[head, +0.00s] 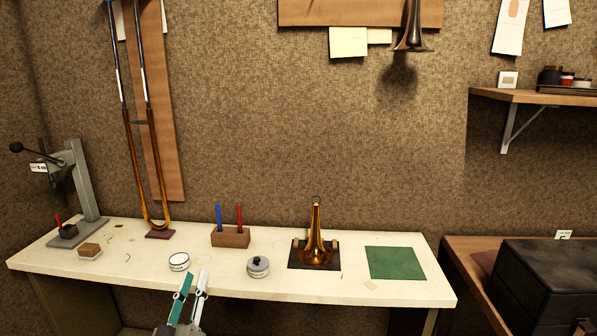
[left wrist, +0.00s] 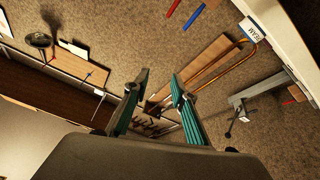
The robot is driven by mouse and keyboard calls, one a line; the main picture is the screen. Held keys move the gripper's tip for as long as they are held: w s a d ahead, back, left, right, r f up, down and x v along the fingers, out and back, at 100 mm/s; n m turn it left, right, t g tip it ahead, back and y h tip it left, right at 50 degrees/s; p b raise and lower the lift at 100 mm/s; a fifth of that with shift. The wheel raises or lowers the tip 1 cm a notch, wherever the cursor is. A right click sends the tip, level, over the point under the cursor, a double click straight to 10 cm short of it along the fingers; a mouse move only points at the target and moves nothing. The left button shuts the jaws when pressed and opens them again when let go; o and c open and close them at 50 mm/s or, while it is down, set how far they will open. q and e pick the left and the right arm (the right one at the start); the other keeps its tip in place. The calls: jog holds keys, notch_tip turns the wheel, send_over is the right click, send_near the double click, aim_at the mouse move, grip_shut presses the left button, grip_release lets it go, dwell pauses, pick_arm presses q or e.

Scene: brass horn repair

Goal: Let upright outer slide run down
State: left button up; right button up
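The outer slide (head: 155,185) is a long brass U with its bow at the bottom, standing upright before a wooden wall board. Its bow is at or just above a small dark red pad (head: 160,234); I cannot tell if they touch. Silvery inner tubes (head: 116,75) rise from its top. My left gripper (head: 195,280) is at the bench's front edge, below and right of the slide, apart from it. In the left wrist view its fingers (left wrist: 157,95) stand apart with nothing gripped, and the brass bow (left wrist: 249,30) shows beyond. My right gripper is not in view.
A white jar (head: 179,262), a grey-lidded tin (head: 258,267) and a pen block (head: 231,237) stand on the white bench. A brass bell (head: 316,247) and green mat (head: 396,262) are further right. A grey press (head: 81,190) stands left of the slide.

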pick_arm(q)
jog(key=s+d+f+m+g+h, duration=0.1)
jog(key=s+f+m+g, duration=0.15)
jog(key=s+f, duration=0.45)
jog(key=s+d+f+m+g+h, duration=0.1)
jog(key=s+f+m+g, duration=0.2)
jog(key=f, duration=0.8)
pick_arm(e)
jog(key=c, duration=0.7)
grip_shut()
pick_arm(q)
jog(key=s+f+m+g, duration=0.1)
jog(key=s+f+g, duration=0.2)
jog(key=s+f, duration=0.4)
jog(key=s+f+m+g, duration=0.1)
jog(key=s+f+g, duration=0.2)
jog(key=s+f, duration=0.5)
jog(key=s, duration=0.4)
jog(key=shift+s+m, duration=0.3)
jog(key=shift+m, duration=0.05)
jog(key=shift+f, duration=0.1)
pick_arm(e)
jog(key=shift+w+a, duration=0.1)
